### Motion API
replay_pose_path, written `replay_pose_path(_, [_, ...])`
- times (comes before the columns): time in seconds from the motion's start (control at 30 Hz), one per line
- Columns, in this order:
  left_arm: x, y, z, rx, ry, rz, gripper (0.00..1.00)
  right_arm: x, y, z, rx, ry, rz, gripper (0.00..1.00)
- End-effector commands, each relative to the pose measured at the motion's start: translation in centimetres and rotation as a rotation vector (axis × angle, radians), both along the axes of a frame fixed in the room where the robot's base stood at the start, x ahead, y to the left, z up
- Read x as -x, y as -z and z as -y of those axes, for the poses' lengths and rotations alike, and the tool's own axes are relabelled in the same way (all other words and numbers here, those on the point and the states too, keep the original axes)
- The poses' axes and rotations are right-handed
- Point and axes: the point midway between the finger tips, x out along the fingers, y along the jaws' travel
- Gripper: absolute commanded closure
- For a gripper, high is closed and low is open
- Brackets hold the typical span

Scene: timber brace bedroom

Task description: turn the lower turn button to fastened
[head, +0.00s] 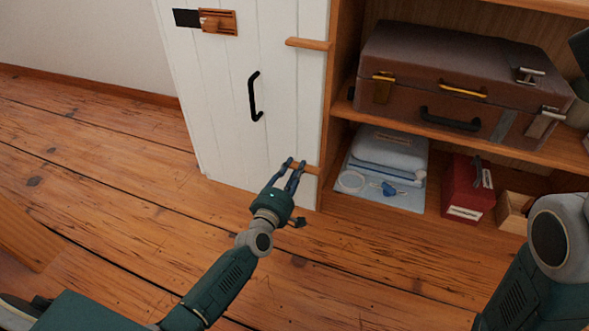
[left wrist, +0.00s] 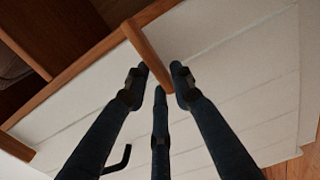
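The lower turn button (head: 305,168) is a wooden bar near the bottom right edge of the white door (head: 222,85). It lies about level, reaching from the cabinet frame across onto the door. My left gripper (head: 293,163) is at the button's door-side end, fingers spread. In the left wrist view the button (left wrist: 147,55) runs between the fingertips of my gripper (left wrist: 161,75), with a gap visible on its right. Contact is unclear. The upper turn button (head: 307,43) also lies across the door edge. My right gripper is not in view.
The door has a black handle (head: 254,97) and a wooden latch plate (head: 218,22). Right of it, open shelves hold a brown suitcase (head: 400,55), a folded light-blue item (head: 388,150) and a red box (head: 466,187). Wooden floor (head: 120,150) is clear to the left.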

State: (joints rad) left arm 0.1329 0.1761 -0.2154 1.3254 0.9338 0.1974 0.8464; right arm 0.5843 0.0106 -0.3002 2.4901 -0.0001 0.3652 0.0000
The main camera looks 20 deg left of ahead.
Motion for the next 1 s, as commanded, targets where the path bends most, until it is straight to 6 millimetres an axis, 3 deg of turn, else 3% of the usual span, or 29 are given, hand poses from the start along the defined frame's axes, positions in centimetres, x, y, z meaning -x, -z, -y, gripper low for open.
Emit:
replay_pose_path(0.37, [0.3, 0.1, 0.1, 0.000, 0.001, -0.001, 0.64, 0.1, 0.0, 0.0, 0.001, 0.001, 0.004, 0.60])
replay_pose_path(0.8, [6.7, 0.1, -0.2, -0.001, 0.000, -0.002, 0.64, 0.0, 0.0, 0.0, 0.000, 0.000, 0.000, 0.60])
replay_pose_path(1.0, [7.6, 0.0, -0.3, -0.001, 0.000, -0.001, 0.64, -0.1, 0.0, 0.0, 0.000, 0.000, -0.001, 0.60])
